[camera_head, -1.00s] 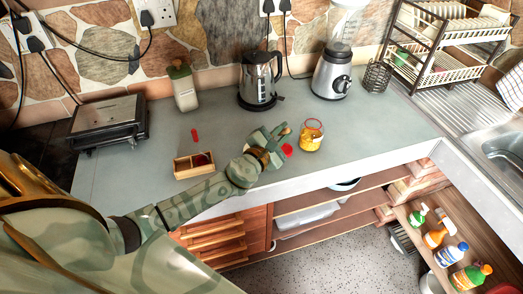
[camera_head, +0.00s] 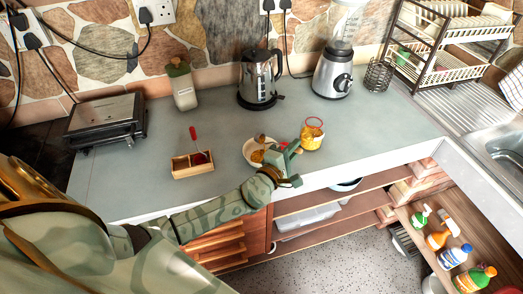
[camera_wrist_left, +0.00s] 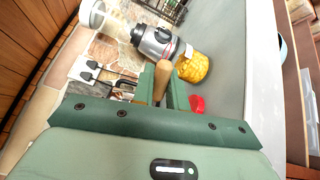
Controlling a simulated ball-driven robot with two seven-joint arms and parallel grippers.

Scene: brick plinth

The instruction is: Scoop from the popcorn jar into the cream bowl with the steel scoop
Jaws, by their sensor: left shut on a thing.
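The popcorn jar (camera_head: 312,136), clear with a red rim and yellow contents, stands on the counter; it also shows in the wrist view (camera_wrist_left: 194,68). The cream bowl (camera_head: 249,146) sits left of it, partly hidden by my left gripper, with some yellow-brown stuff (camera_head: 257,156) inside. My left gripper (camera_head: 279,155) is shut on the scoop, over the bowl's right side and left of the jar. The scoop's wooden handle (camera_wrist_left: 161,82) rises between the fingers in the wrist view. The scoop's steel head is hidden. My right gripper is out of view.
A wooden box (camera_head: 193,170) with a red-handled thing stands left of the bowl. A kettle (camera_head: 260,80), blender (camera_head: 333,72) and lidded canister (camera_head: 183,88) stand behind. A small red thing (camera_wrist_left: 197,104) is near the jar. The counter's front edge is close.

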